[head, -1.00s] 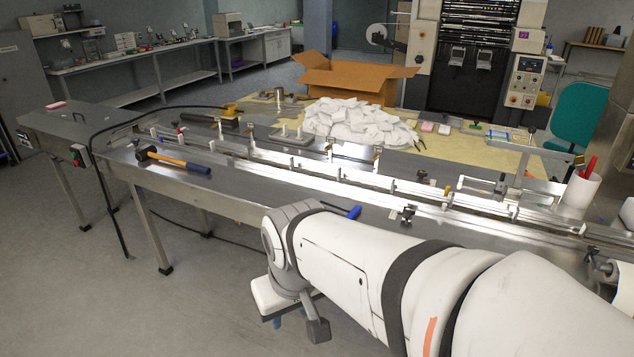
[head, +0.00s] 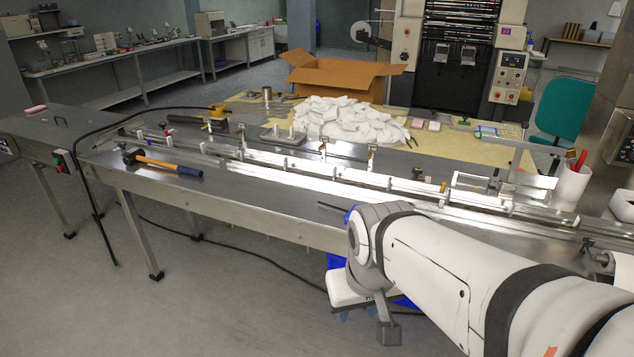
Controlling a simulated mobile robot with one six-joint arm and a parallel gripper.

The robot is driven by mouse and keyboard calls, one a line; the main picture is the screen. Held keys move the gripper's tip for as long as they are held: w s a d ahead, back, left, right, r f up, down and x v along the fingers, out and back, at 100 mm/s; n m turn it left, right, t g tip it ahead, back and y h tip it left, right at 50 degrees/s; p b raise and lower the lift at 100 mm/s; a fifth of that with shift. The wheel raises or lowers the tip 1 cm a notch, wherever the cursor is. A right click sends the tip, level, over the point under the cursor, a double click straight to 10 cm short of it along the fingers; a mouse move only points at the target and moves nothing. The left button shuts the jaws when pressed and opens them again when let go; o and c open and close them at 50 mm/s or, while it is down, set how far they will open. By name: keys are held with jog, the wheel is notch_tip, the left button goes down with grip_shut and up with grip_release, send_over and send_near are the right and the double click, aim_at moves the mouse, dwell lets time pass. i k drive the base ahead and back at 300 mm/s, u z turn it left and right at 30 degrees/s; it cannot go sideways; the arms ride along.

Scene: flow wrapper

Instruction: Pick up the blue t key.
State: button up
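The blue t key (head: 348,213) lies on the front part of the steel machine table, just left of my arm's wrist. Its dark thin shaft points left and part of its blue handle shows; my wrist covers the rest. My gripper (head: 357,314) hangs below the wrist, in front of the table's front edge and lower in the picture than the key. It is apart from the key as far as I can see. Its fingers are mostly hidden, so its opening cannot be made out.
A hammer (head: 163,163) lies on the table (head: 240,208) at left. Long guide rails (head: 385,190) run behind the key. A white cup (head: 571,184) stands at right. White packets (head: 345,122) are heaped behind, near a cardboard box (head: 343,78). Something blue (head: 336,262) shows below the table.

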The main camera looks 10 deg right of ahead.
aim_at(346, 218)
jog(key=u, duration=0.05)
jog(key=i, duration=1)
jog(key=z, duration=0.05)
